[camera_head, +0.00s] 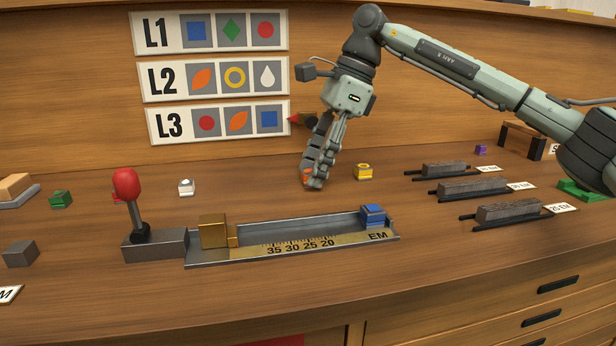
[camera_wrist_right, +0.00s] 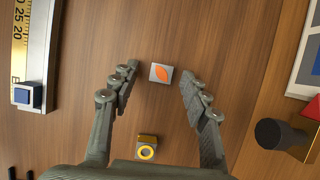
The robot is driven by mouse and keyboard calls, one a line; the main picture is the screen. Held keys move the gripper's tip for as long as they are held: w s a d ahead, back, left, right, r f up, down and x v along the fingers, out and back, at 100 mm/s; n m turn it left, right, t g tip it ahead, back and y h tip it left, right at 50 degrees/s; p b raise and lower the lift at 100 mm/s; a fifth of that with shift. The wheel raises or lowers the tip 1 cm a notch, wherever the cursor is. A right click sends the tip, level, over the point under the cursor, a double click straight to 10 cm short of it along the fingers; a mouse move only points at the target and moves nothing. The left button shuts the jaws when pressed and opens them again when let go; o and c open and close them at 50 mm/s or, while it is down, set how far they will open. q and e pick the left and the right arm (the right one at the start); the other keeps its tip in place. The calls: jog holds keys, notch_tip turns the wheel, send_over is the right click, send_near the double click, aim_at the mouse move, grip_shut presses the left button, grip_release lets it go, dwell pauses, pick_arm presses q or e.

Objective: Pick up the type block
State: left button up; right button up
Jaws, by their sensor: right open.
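A small type block with an orange leaf on a grey face (camera_wrist_right: 160,73) lies on the table in the right wrist view, between the spread fingers of my right gripper (camera_wrist_right: 159,80). The fingers appear apart from it on both sides. In the head view my right gripper (camera_head: 315,184) points down over the table, open, and mostly hides the orange block. A yellow-ring block (camera_head: 364,172) stands to its right and shows in the wrist view (camera_wrist_right: 147,150). A blue block (camera_head: 373,214) sits at the right end of the metal tray (camera_head: 345,248). My left gripper is not in view.
A sign board has rows L1, L2 and L3 (camera_head: 218,122), with a red pointer (camera_head: 294,120) at L3. A red-knobbed lever (camera_head: 127,185) stands left of the tray. White (camera_head: 186,187) and green (camera_head: 60,199) blocks lie left. Grey bars (camera_head: 470,187) on racks lie right.

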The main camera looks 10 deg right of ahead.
grip_shut()
jog(key=shift+r, duration=0.1)
dwell(0.3)
